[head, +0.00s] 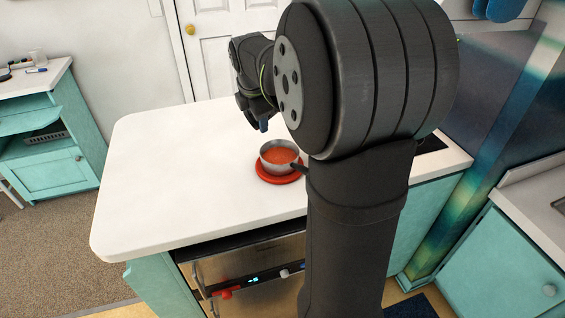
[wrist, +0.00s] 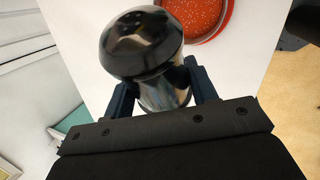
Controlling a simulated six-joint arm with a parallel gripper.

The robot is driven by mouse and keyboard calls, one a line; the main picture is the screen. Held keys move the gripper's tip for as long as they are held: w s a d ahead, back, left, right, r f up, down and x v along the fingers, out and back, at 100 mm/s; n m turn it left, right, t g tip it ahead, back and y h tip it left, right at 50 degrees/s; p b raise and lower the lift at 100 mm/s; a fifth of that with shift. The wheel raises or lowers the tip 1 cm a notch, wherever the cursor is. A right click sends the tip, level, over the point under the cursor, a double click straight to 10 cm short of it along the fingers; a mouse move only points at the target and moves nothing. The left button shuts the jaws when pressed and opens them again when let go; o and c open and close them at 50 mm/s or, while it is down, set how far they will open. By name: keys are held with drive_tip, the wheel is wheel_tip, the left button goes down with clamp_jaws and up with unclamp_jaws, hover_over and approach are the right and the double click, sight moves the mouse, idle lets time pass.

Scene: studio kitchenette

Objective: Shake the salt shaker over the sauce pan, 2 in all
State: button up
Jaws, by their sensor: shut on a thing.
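The sauce pan (head: 279,155) stands on a red round mat (head: 277,179) on the white counter and holds orange-red sauce. Its dark handle points right, partly behind my arm. In the wrist view the pan's sauce (wrist: 195,14) shows at the top, cut by the frame edge. The salt shaker (wrist: 142,45) has a rounded dark cap with holes and a shiny body. My gripper (wrist: 160,88) is shut on the shaker's body, with a finger at each side. In the head view my gripper (head: 262,122) is above the counter, left of and higher than the pan; the shaker is mostly hidden there.
The white counter (head: 160,185) is clear to the left of the pan. A teal cabinet (head: 55,150) stands at far left, and another teal cabinet (head: 510,260) is at right.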

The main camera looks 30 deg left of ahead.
drive_tip(key=n+t+h, duration=0.1)
drive_tip(key=t+h, duration=0.2)
drive_tip(key=shift+s+r+t+h, duration=0.1)
drive_tip(key=shift+r+t+h, duration=0.05)
drive_tip(key=shift+t+h, duration=0.25)
drive_tip(key=n+t+h, duration=0.1)
drive_tip(key=t+h, duration=0.1)
drive_tip(key=t, duration=0.1)
drive_tip(key=shift+r+t+h, duration=0.15)
drive_tip(key=shift+t+h, duration=0.25)
drive_tip(key=shift+r+t+h, duration=0.15)
drive_tip(key=shift+t+h, duration=0.35)
